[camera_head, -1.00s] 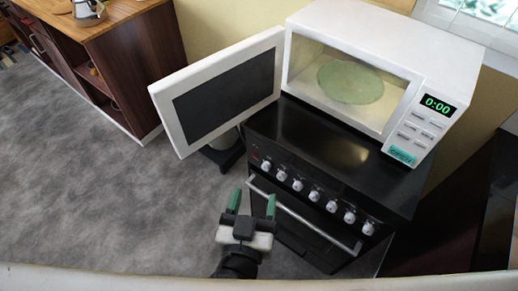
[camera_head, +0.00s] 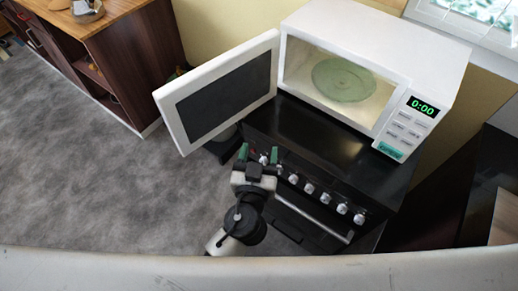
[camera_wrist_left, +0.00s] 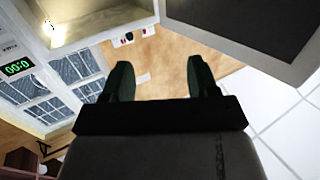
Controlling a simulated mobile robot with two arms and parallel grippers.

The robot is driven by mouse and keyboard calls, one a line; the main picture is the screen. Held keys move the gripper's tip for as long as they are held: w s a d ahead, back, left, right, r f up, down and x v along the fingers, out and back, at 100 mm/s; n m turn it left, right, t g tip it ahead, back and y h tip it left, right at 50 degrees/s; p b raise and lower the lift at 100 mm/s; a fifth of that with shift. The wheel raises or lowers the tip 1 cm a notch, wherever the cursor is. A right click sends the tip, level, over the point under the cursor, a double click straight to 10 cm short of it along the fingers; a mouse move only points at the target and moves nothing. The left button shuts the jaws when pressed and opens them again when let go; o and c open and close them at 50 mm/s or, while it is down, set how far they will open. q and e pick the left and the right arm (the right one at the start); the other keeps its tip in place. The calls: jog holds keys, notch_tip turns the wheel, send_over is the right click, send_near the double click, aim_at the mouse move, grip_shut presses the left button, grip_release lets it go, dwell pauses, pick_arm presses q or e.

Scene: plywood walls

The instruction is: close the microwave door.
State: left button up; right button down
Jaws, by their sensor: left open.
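The white microwave (camera_head: 437,62) stands on a black stove, its front open and a round greenish plate (camera_head: 343,80) inside. Its door (camera_head: 222,92), white with a dark window, is swung wide open to the left. My left gripper (camera_head: 259,154) is open and empty in front of the stove, below and to the right of the door's lower edge, apart from it. In the left wrist view, the two green fingers (camera_wrist_left: 160,82) are spread, with the dark door panel (camera_wrist_left: 240,25) at upper right and the microwave's clock (camera_wrist_left: 17,67) at left. My right gripper is not in view.
The black stove (camera_head: 310,135) has a row of white knobs and a handle on its front. A dark wooden cabinet (camera_head: 135,60) stands at the left. Grey floor (camera_head: 100,190) is clear between the cabinet and the stove.

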pick_arm(q)
grip_shut()
dwell(0.3)
jog(key=c, duration=1.1)
grip_release()
jog(key=o, duration=1.1)
